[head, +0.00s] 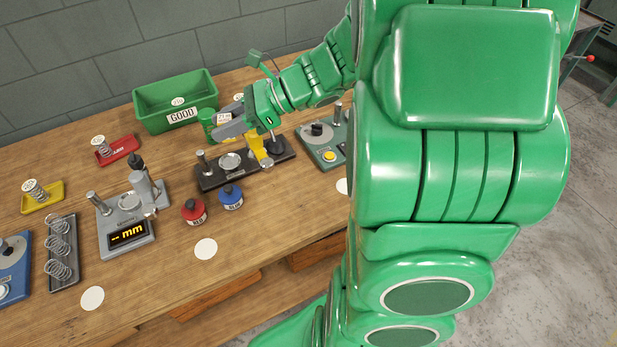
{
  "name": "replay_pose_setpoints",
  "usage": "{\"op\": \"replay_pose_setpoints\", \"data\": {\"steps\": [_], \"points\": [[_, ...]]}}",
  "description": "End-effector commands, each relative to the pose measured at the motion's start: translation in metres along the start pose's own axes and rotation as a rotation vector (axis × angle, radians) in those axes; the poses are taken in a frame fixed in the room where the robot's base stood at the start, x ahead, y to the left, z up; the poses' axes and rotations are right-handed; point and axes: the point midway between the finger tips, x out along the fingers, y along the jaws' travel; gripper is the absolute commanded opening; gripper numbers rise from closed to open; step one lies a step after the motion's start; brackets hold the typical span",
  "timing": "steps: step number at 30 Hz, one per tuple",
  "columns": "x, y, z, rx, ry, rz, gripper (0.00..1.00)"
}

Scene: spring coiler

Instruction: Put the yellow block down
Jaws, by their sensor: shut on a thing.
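The yellow block (257,147) is at the right part of a dark fixture (217,178) with a round grey plate and two posts. My gripper (232,129) reaches in from the upper right, with its grey fingers just above and left of the visible yellow. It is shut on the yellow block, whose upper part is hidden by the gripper. The block's lower end appears at or just over the fixture; I cannot tell if it touches.
A grey gauge (125,234) is left and a grey-green device (327,153) right.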

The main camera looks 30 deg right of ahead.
Motion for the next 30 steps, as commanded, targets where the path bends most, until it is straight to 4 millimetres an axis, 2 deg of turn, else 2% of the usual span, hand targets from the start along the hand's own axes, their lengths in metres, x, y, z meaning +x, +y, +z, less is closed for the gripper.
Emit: {"op": "replay_pose_setpoints", "data": {"steps": [3, 15, 30], "points": [[-0.019, 0.005, -0.012, 0.004, 0.001, -0.012, 0.06], [-0.075, 0.036, -0.047, 0.014, 0.000, -0.036, 0.06], [-0.130, 0.087, -0.081, 0.030, 0.000, -0.074, 0.06]]}}
